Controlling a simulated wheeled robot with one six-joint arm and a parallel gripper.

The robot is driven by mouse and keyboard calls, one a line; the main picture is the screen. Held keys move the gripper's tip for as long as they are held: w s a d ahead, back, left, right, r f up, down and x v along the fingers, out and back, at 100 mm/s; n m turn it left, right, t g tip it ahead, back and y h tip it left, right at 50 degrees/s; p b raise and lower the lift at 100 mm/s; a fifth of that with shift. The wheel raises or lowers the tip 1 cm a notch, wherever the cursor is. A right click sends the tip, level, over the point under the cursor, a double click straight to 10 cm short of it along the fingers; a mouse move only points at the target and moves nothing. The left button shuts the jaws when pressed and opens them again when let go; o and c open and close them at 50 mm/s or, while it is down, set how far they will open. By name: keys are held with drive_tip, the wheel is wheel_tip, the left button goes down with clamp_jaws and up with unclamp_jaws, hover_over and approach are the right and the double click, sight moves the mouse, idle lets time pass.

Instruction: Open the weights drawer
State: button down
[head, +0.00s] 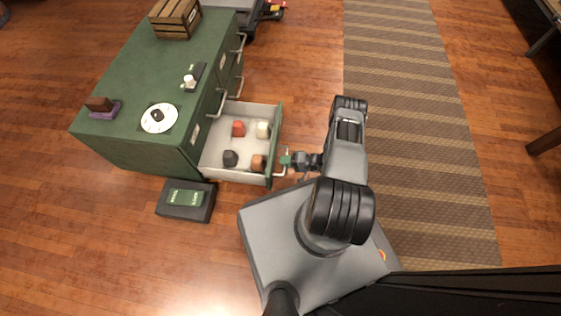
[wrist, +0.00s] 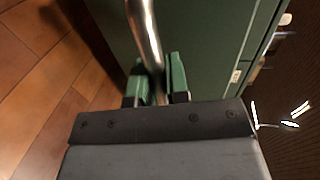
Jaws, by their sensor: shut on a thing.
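The green cabinet (head: 110,146) stands at the left in the head view. Its lower near drawer (head: 213,163) is pulled well out, with a pale interior holding several small weights: a red one (head: 238,128), a cream one (head: 263,130), a black one (head: 230,158) and an orange-brown one (head: 258,163). My gripper (head: 287,161) is at the drawer's green front. In the wrist view, my gripper's green fingertips (wrist: 157,82) are shut around the metal bar handle (wrist: 146,35). The drawer front (wrist: 205,60) fills the area behind it.
A dark box with a green label (head: 186,201) lies on the floor beside the drawer. A white disc (head: 158,118), a purple-based block (head: 104,108) and a wooden crate (head: 175,18) sit on the cabinet. A striped rug (head: 420,120) covers open floor at right.

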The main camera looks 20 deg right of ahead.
drive_tip(key=shift+d, duration=0.2)
drive_tip(key=c, duration=1.1)
unclamp_jaws()
